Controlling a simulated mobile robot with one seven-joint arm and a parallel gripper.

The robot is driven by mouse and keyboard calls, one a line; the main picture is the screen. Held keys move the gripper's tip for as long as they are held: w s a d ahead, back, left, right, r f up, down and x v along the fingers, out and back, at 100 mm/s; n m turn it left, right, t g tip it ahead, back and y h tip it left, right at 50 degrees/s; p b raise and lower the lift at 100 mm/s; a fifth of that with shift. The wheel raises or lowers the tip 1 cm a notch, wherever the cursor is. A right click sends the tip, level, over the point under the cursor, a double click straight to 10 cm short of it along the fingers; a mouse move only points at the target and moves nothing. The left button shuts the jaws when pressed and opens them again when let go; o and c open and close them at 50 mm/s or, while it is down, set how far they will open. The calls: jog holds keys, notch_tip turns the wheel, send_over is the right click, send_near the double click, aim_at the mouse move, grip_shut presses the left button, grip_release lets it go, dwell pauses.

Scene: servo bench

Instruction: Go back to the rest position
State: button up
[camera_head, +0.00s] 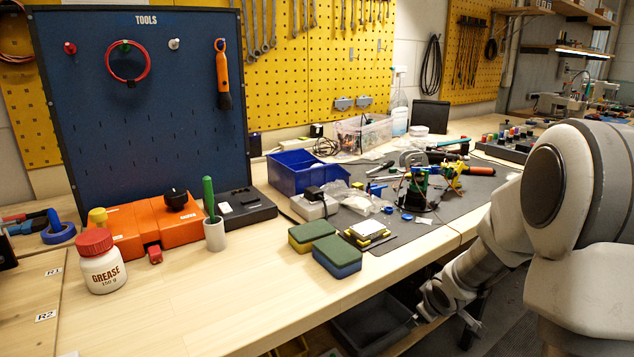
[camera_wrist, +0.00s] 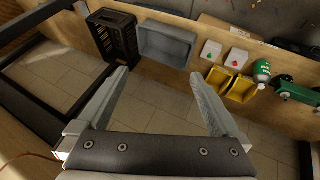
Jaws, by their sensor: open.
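My gripper (camera_wrist: 160,95) is open and empty in the wrist view, with its two grey fingers wide apart over the tiled floor. In the head view, my arm hangs at the right, and my gripper (camera_head: 432,300) is low, beside the front edge of the workbench (camera_head: 220,290) and below its top. Nothing is between the fingers.
A grey bin (camera_head: 372,318) sits on the lower shelf close to my gripper; it also shows in the wrist view (camera_wrist: 166,44). A black crate (camera_wrist: 112,36) and yellow bins (camera_wrist: 240,92) stand beside it. A grease jar (camera_head: 100,262) and sponges (camera_head: 337,256) are on the bench.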

jog(key=s+a+r+m+h, duration=0.2)
jog(key=s+a+r+m, duration=0.15)
jog(key=s+r, duration=0.9)
jog(key=s+a+r+m+g+y+p, duration=0.1)
jog(key=s+a+r+m+y, duration=0.2)
jog(key=s, duration=0.5)
jog(key=s+a+r+m, duration=0.1)
jog(key=s+a+r, duration=0.3)
jog(key=s, duration=0.4)
notch_tip(320, 180, up, 24)
jog(key=p, duration=2.4)
jog(key=shift+w+d, duration=0.2)
jog(key=shift+w, duration=0.2)
jog(key=shift+r, duration=0.1)
